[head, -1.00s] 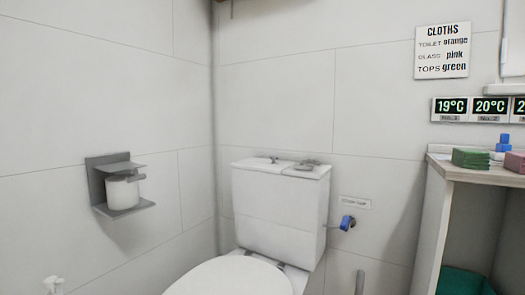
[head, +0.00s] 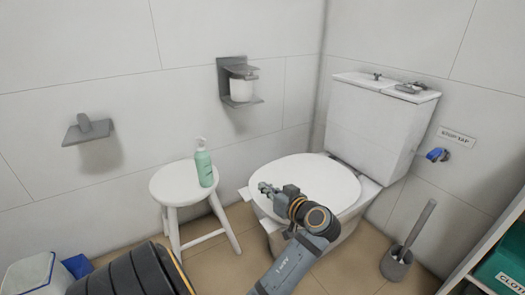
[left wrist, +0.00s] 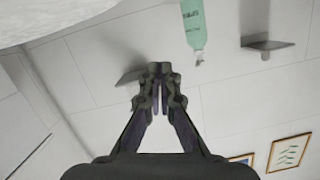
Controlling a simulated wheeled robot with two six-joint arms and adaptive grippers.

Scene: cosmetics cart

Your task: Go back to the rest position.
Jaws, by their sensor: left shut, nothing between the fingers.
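My left gripper (head: 270,189) is in front of the closed white toilet lid in the head view, its arm coming up from the bottom edge. It is shut and empty. In the left wrist view its two fingers (left wrist: 158,78) meet at the tips with nothing between them. My right gripper is in neither view now.
A white toilet (head: 318,178) stands by the corner. Left of it a white stool (head: 172,187) carries a green bottle (head: 204,163). A brush in a grey holder (head: 396,262) stands right of the toilet, near a shelf (head: 470,268). Wall holders hang above.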

